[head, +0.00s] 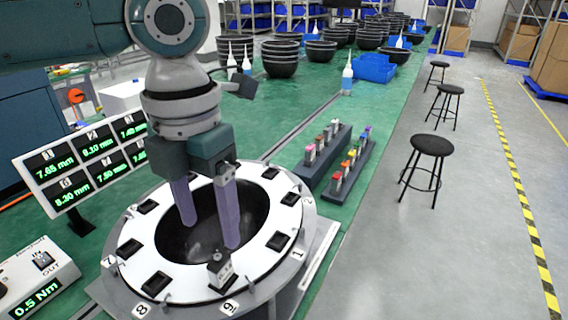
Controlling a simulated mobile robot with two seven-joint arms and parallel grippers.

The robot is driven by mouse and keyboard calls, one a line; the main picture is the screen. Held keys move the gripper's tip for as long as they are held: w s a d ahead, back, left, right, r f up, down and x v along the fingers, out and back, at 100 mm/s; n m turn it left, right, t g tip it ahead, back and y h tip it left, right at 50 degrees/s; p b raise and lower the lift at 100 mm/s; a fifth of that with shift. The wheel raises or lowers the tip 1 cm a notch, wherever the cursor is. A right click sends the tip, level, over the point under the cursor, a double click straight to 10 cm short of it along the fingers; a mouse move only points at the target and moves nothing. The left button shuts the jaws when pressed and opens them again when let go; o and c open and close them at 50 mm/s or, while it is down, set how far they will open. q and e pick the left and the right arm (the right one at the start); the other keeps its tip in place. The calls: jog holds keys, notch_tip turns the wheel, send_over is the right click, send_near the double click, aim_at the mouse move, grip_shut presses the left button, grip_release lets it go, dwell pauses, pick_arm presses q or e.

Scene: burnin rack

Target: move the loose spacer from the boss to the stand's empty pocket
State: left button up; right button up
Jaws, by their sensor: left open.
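My left gripper (210,233) points down over the dark central opening of a round white ring fixture (136,223). Its two purple fingers are apart, with nothing visible between them. A small pale block with a dark top, apparently the loose spacer (220,269), stands on the front part of the ring, just in front of the right-hand fingertip. Whatever boss it sits on is hidden. Two dark stands, a rear one (311,180) and a front one (333,196), hold rows of small colour-topped pieces right of the ring. I cannot tell which pocket is empty.
Several black blocks (157,284) sit around the numbered ring. A display panel (85,165) with millimetre readings stands left, and a torque box (38,275) at lower left. Black bowls (280,58), a blue bin (374,68) and a white bottle (347,76) stand farther back on the green bench.

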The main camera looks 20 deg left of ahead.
aim_at(217, 255)
pick_arm(q)
jog(key=shift+w+d, duration=0.1)
jog(key=shift+f, duration=0.1)
notch_tip(217, 255, down, 8)
jog(key=b, duration=0.7)
jog(key=shift+f+b, duration=0.3)
jog(key=shift+f, duration=0.1)
jog(key=shift+p, duration=0.7)
dwell(0.6)
jog(key=shift+c, duration=0.4)
grip_shut()
dwell(0.8)
